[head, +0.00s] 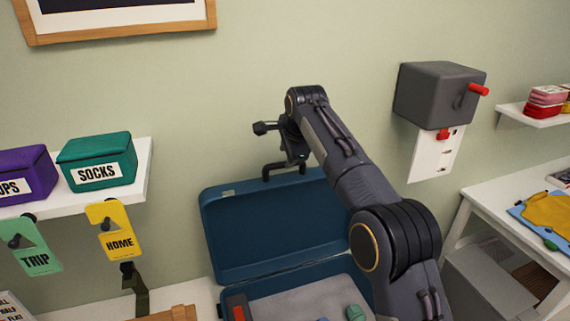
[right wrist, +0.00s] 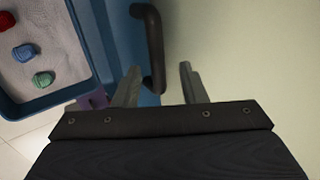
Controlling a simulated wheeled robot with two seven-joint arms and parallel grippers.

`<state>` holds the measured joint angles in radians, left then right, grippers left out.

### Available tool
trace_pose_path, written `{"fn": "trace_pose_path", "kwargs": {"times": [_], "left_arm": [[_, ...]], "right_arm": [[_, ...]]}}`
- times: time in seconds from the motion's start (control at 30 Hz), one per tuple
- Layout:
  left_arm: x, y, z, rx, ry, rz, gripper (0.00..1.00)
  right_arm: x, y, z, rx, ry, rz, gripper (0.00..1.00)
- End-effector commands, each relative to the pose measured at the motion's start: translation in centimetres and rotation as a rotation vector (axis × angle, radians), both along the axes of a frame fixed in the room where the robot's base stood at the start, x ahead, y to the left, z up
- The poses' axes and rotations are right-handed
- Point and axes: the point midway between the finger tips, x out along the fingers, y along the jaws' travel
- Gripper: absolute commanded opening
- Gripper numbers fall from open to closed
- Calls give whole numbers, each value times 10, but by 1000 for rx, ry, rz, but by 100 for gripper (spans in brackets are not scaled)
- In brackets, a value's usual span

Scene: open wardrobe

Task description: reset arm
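My right gripper (head: 292,156) hangs from the arm above the lid of an open blue suitcase (head: 275,231), near the lid's dark handle (head: 283,168). In the right wrist view, the fingers of this gripper (right wrist: 159,80) stand apart with a gap between them. The dark handle (right wrist: 153,45) shows beyond them, closer to the left finger. I see nothing held between the fingers; whether they touch the handle I cannot tell. My left gripper is not in view.
A white shelf (head: 144,168) at left holds a purple box (head: 22,176) and a green SOCKS box (head: 95,162); TRIP (head: 36,246) and HOME (head: 110,230) tags hang below. A grey wall box (head: 437,92) with a red handle and a white table (head: 490,192) stand right. Rolled items lie in the suitcase.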

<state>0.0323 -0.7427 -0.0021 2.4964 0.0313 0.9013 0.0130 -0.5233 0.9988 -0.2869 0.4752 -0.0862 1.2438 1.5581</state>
Motion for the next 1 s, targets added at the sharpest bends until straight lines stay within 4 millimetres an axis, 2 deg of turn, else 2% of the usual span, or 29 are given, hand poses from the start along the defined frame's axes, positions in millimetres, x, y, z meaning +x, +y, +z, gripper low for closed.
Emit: {"fn": "trace_pose_path", "kwargs": {"times": [0.13, 0.47, 0.57, 0.67, 0.77, 0.9, 1.0], "left_arm": [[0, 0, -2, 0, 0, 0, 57], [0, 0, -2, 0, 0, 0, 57], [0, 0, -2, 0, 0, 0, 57], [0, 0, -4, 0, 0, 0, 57], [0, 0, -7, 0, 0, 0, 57], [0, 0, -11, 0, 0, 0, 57], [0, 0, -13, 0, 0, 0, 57]], "right_arm": [[-6, -3, 11, 0, -2, -1, 38], [-7, -4, 14, 0, -3, -1, 38], [-9, -15, 17, 0, -1, 6, 38], [-18, -45, 22, -5, 4, 33, 38], [-38, -89, 28, -13, 8, 90, 38], [-83, -147, 30, -31, 2, 198, 38], [-122, -179, 27, -45, -14, 280, 38]]}}
